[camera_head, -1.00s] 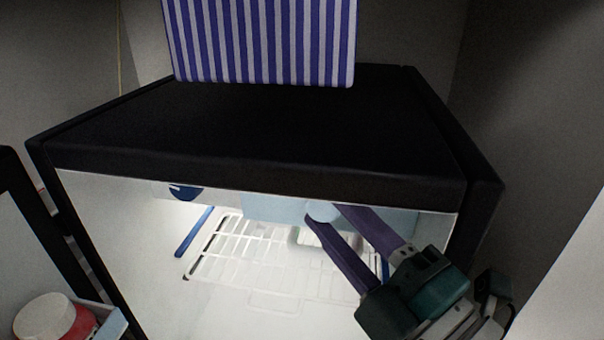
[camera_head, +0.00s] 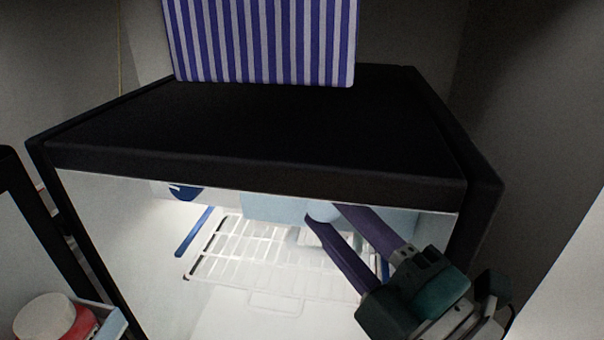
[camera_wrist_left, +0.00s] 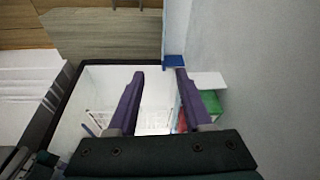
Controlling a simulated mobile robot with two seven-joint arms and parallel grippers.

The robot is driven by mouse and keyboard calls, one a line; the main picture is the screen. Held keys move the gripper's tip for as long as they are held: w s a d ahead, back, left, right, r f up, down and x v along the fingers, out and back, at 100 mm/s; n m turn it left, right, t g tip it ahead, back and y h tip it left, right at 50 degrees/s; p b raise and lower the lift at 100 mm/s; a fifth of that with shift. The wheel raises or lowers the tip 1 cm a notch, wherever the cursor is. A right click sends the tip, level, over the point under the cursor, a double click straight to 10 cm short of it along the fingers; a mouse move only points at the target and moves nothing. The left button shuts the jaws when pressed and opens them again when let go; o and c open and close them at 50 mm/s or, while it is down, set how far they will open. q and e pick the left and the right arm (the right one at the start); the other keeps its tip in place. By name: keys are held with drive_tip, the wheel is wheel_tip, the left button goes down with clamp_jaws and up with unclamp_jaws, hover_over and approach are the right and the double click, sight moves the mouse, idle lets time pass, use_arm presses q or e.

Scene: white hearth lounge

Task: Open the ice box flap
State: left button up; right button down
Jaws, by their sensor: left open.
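The ice box is the pale blue panel (camera_head: 275,208) under the top of the lit cooler (camera_head: 250,150). I cannot clearly make out the flap's edges. The gripper whose arm comes in from the lower right, my right gripper (camera_head: 322,212), reaches into the cooler. Its purple fingers are parted, with tips at a pale rounded part of the ice box; I cannot tell whether they touch it. My left gripper (camera_wrist_left: 156,72) shows only in the left wrist view. Its fingers are spread and empty, with a white interior and wire shelf (camera_wrist_left: 155,120) visible between them.
A wire rack (camera_head: 250,250) lies inside the cooler. A blue striped box (camera_head: 262,40) stands on top. The open door at left holds a red jar with a white lid (camera_head: 52,318). A green item (camera_wrist_left: 211,102) shows beside a pale wall in the left wrist view.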

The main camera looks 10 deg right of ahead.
drive_tip(key=shift+s+a+f+n+t+y+b, duration=0.1)
drive_tip(key=shift+s+f+n+t+y+b, duration=0.4)
drive_tip(key=shift+n+y+b, duration=1.2)
drive_tip(key=shift+s+a+f+n+t+y+b, duration=0.1)
drive_tip(key=shift+s+a+f+n+y+b, duration=0.2)
drive_tip(key=shift+f+n+b, duration=1.5)
drive_tip(key=shift+s+d+r+n+t+y+b, duration=0.1)
drive_tip(key=shift+s+r+n+t+y+b, duration=0.65)
drive_tip(key=shift+b, duration=2.3)
drive_tip(key=shift+w+f+g+y, duration=0.3)
drive_tip(key=shift+w+g+y, duration=0.15)
drive_tip(key=shift+g, duration=0.2)
drive_tip(key=c, duration=0.7)
unclamp_jaws()
drive_tip(key=p+v, duration=0.1)
drive_tip(key=v, duration=0.9)
drive_tip(key=shift+o, duration=0.2)
drive_tip(key=shift+a, duration=0.1)
